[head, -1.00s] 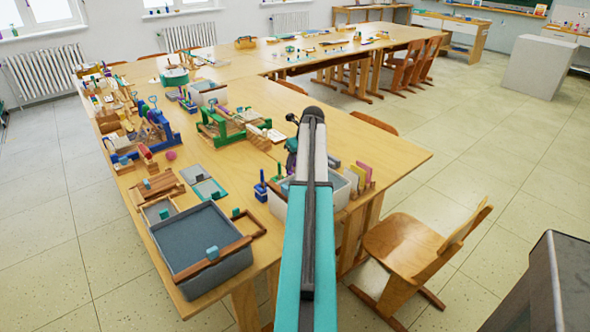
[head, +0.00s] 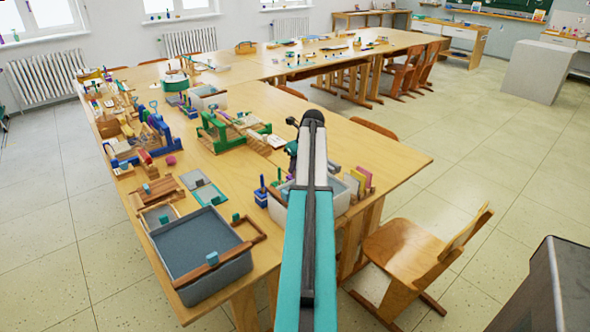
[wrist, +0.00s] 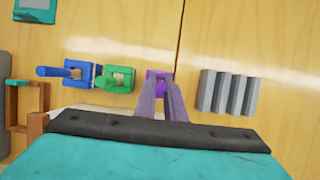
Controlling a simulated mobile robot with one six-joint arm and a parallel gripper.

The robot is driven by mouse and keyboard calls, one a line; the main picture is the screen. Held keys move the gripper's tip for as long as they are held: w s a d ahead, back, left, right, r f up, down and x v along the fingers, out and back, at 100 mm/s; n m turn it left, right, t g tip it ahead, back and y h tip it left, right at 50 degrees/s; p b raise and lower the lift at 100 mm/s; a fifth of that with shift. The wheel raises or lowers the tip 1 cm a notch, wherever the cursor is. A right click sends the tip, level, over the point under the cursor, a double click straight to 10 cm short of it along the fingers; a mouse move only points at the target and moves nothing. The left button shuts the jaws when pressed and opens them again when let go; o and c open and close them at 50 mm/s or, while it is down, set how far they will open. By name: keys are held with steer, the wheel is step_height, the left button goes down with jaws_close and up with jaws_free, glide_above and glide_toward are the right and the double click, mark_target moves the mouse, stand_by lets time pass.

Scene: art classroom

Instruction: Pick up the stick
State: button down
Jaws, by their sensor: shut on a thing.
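In the wrist view, my gripper (wrist: 160,88) reaches over the wooden table, its two fingers close together at a small purple piece (wrist: 157,75). It is shut on this piece. The fingers cover most of it, so I cannot tell whether it is the stick or the stick's stand. To its left are a green block with a green peg (wrist: 116,78) and a blue block with a blue stick (wrist: 75,73) leaning left. A blue peg piece (head: 261,193) shows left of my arm.
A grey ridged block (wrist: 228,93) stands just right of my fingers. In the head view, a light bin (head: 340,195) is beside my arm, and a grey tray (head: 205,250) is at the table's near left corner. A wooden chair (head: 405,250) stands at the right.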

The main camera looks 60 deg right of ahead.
step_height(320, 180, up, 9)
steer(key=shift+r+b, duration=0.2)
steer(key=shift+b, duration=0.15)
stand_by(0.7)
